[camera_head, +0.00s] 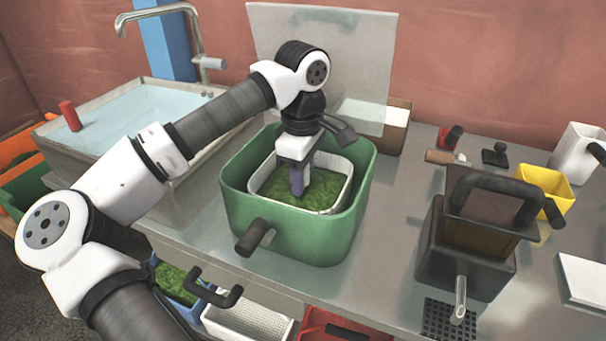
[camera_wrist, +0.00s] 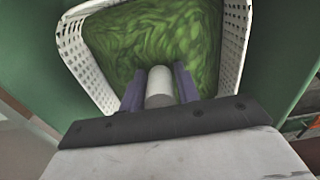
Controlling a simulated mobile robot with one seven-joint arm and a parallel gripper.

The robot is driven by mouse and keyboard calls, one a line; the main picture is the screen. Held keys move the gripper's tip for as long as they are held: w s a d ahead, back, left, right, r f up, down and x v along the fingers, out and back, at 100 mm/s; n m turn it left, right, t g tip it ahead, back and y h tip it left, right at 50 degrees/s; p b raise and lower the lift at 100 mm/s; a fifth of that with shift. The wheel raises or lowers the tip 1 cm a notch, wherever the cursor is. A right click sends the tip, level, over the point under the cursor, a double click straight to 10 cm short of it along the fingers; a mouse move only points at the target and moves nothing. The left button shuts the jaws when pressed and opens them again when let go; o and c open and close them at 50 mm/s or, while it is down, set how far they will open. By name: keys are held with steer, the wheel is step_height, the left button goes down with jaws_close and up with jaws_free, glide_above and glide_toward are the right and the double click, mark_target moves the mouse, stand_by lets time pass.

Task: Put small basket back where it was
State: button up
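The small basket (camera_head: 347,188) is white and perforated, with green leafy matter inside. It is inside a large green tub (camera_head: 300,240) on the counter. It also shows in the wrist view (camera_wrist: 233,45), its near side hidden by my gripper. My gripper (camera_head: 297,185) points down at the basket, its purple fingers low against the green contents in the picture. In the wrist view, my gripper (camera_wrist: 160,88) has a finger on each side of a pale cylinder (camera_wrist: 159,88), which looks like the basket's handle, with no clear gap.
A water-filled sink (camera_head: 150,115) with a tap is at left. A dark machine (camera_head: 465,245) with a spout, a yellow container (camera_head: 545,190) and a white jug (camera_head: 577,150) are at right. Bins, including a white basket (camera_head: 245,325), sit below the counter's front edge.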

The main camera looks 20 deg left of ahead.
steer(key=shift+o, duration=1.3)
steer(key=shift+r, duration=0.15)
step_height(320, 180, up, 12)
steer(key=shift+r+b, duration=0.1)
steer(key=shift+b, duration=0.2)
